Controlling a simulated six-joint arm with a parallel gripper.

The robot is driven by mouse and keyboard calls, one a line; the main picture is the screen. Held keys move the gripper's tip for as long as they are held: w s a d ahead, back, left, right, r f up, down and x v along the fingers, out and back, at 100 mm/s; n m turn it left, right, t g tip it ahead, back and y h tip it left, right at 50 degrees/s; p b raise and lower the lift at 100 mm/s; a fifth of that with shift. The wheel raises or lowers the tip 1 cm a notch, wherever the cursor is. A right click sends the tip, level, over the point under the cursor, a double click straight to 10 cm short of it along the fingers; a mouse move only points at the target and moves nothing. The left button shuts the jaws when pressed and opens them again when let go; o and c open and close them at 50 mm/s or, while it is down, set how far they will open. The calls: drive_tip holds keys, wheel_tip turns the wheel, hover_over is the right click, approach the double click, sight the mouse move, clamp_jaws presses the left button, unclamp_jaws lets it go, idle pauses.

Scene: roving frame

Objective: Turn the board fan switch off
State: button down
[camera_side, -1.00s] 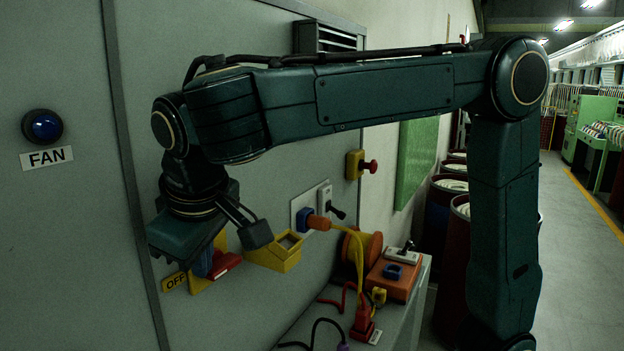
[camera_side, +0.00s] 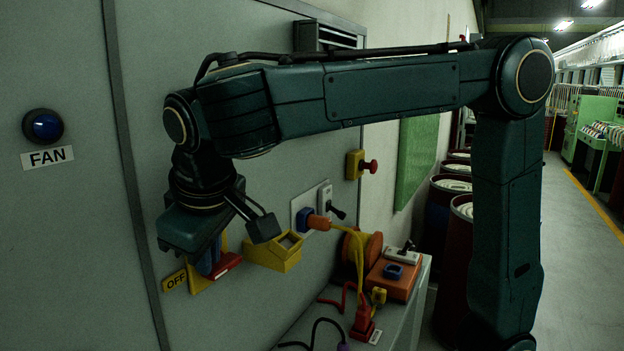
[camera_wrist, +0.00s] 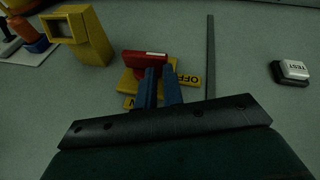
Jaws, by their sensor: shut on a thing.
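The board switch has a red handle (camera_side: 229,266) on a yellow plate (camera_side: 200,284). A yellow OFF label (camera_side: 175,280) is beside it on the grey board. In the wrist view the red handle (camera_wrist: 144,58) lies crosswise just beyond my fingertips, and the OFF label (camera_wrist: 189,79) is right of them. Another yellow label (camera_wrist: 128,101) is partly hidden by a finger. My gripper (camera_wrist: 160,74) is shut on the handle, its blue fingers close together; they hide part of the switch.
A yellow open-topped box (camera_side: 274,251) sticks out right of the switch. Further right are a socket with an orange plug (camera_side: 319,223) and a red button on a yellow box (camera_side: 364,165). A bench (camera_side: 398,312) holds cables.

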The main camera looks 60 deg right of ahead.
drive_tip(key=v, duration=0.7)
idle(0.4)
drive_tip(key=shift+a+r, duration=0.1)
